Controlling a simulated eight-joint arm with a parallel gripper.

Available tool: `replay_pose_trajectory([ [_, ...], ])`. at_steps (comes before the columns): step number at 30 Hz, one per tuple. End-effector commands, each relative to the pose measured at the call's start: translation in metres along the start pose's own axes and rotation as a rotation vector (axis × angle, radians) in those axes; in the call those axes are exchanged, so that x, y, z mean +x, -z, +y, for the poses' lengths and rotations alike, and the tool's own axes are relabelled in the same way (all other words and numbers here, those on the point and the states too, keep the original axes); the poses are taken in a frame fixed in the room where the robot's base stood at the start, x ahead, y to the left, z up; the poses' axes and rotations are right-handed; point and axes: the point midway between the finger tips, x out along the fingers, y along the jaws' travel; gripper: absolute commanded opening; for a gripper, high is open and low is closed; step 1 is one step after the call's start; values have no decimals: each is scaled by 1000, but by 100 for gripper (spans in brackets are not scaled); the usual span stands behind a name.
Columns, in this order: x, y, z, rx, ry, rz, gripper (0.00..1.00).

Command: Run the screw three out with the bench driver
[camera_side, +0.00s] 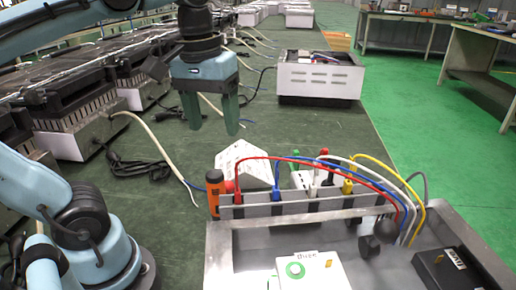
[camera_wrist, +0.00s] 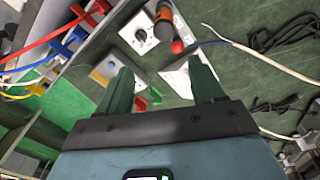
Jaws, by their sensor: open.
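My gripper (camera_side: 212,126) is open and empty, pointing down above the bench, up and behind the orange-handled driver (camera_side: 214,190). The driver stands upright at the left end of the grey rack (camera_side: 290,207). Screw three cannot be made out in either view.
Red, blue, white and yellow leads (camera_side: 385,165) arch over the rack to the right. A metal tray (camera_side: 240,245) in front holds a white box with a green button (camera_side: 300,270) and a black box (camera_side: 450,268). A vented white unit (camera_side: 318,78) stands behind. Loose cables lie left.

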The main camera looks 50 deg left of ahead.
Motion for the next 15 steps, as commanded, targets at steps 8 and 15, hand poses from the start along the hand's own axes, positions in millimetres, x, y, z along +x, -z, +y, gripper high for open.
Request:
replay_pose_trajectory([
  [8,34,-11,-7,-96,51,-76,67],
  [15,55,-12,-7,-94,50,-75,67],
])
